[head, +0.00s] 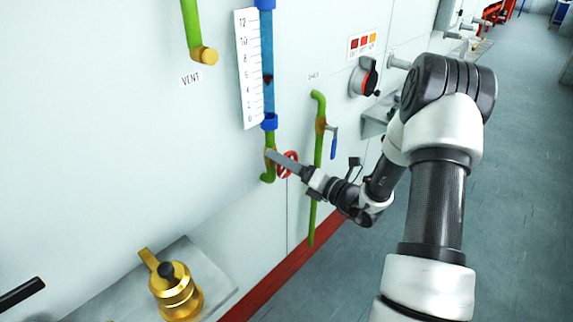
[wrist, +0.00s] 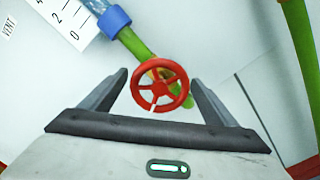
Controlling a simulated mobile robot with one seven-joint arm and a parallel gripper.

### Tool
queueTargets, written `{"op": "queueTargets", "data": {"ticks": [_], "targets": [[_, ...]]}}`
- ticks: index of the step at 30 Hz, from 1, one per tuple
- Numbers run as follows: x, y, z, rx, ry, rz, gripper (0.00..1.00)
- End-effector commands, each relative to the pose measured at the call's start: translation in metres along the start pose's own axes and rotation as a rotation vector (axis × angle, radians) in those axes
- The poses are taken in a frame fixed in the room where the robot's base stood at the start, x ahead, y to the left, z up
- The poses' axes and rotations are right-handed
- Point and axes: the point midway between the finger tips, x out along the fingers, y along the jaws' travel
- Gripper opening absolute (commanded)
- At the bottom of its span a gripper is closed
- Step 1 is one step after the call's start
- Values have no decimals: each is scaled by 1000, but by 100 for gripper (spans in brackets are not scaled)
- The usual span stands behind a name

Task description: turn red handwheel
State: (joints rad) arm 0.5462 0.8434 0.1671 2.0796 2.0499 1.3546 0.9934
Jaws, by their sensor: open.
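The red handwheel (wrist: 159,85) is a small spoked ring on a brass fitting of the green pipe (wrist: 135,45), below the blue gauge tube. In the head view the handwheel (head: 287,164) is partly hidden behind my gripper (head: 280,158). In the wrist view my gripper (wrist: 160,82) is open, with one finger to the left of the wheel and the other to the right. The wheel appears between the fingers with gaps on both sides. I cannot tell how far the fingertips are from it in depth.
A blue lever (head: 333,142) sits on a second green pipe (head: 318,150) just right. A scale (head: 250,70) stands beside the blue tube (head: 267,60). A brass fitting (head: 174,290) rests on a grey ledge at lower left. A black-and-red knob (head: 366,77) is farther right. The floor (head: 520,200) at right is clear.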

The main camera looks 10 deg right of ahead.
Motion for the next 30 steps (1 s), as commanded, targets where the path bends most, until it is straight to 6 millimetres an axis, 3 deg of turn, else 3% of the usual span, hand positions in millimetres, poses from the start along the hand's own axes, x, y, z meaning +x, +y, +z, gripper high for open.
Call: {"op": "queueTargets", "data": {"ticks": [7,14,23,30], "targets": [[0,0,0,0,0,0,80],[0,0,0,0,0,0,41],[0,0,0,-32,0,0,40],[0,-1,-2,-161,1,0,40]]}}
